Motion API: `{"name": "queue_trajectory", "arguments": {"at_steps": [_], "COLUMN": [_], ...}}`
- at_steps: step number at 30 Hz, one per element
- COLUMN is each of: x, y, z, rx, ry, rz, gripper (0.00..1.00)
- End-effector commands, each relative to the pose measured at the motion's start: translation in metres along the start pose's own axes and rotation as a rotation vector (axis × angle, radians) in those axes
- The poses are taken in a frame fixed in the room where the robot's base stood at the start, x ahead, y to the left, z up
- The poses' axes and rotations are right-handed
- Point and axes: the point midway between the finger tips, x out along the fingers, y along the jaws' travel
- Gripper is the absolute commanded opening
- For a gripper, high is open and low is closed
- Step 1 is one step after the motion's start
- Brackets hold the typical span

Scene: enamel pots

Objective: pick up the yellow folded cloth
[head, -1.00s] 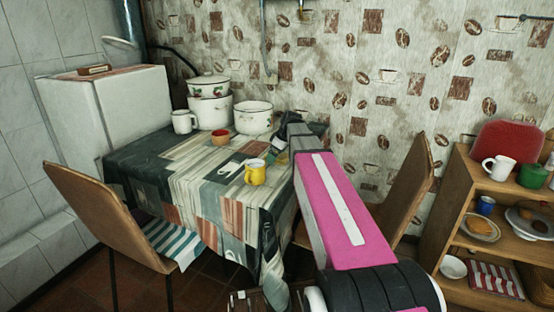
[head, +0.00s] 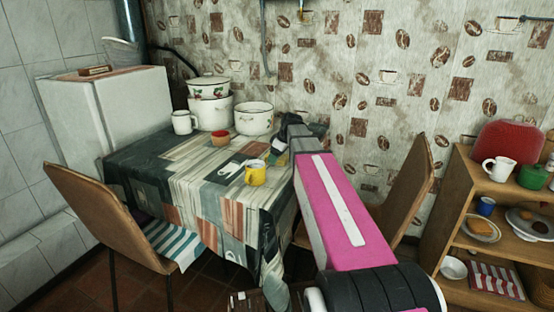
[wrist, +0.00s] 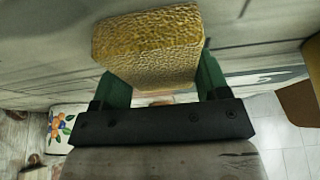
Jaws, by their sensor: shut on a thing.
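The yellow folded cloth (wrist: 148,48) shows in the wrist view as a thick, rough-textured yellow block. My gripper (wrist: 160,82) has its green fingers at the cloth's two sides and is shut on it. In the head view my gripper (head: 279,156) is at the right side of the table, with a small pale yellowish part of the cloth (head: 279,145) showing beside it. My own arm hides much of that spot. I cannot tell whether the cloth is clear of the tabletop.
A yellow mug (head: 256,173) stands just left of my gripper. A red bowl (head: 220,136), a white mug (head: 183,122) and white enamel pots (head: 254,118) stand farther back on the patterned tablecloth (head: 190,175). Chairs (head: 105,220) flank the table. A shelf (head: 455,195) stands at right.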

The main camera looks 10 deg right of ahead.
Motion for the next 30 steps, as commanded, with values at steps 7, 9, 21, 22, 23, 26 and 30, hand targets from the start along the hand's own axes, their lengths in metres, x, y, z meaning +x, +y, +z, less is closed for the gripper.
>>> {"name": "queue_trajectory", "arguments": {"at_steps": [7, 9, 21, 22, 23, 26, 30], "x": [-0.006, -0.011, -0.057, -0.059, -0.062, -0.069, -0.076], "y": [0.000, 0.000, -0.040, -0.046, -0.051, -0.068, -0.085], "z": [-0.003, -0.005, -0.046, -0.051, -0.055, -0.068, -0.082], "rx": [-0.001, -0.001, -0.005, -0.004, -0.004, -0.003, -0.003], "ry": [0.001, 0.001, 0.001, 0.001, 0.001, 0.000, 0.001], "rz": [0.001, 0.001, 0.000, 0.001, 0.001, 0.000, 0.000], "gripper": [0.46, 0.46, 0.46, 0.46, 0.46, 0.46, 0.46]}}
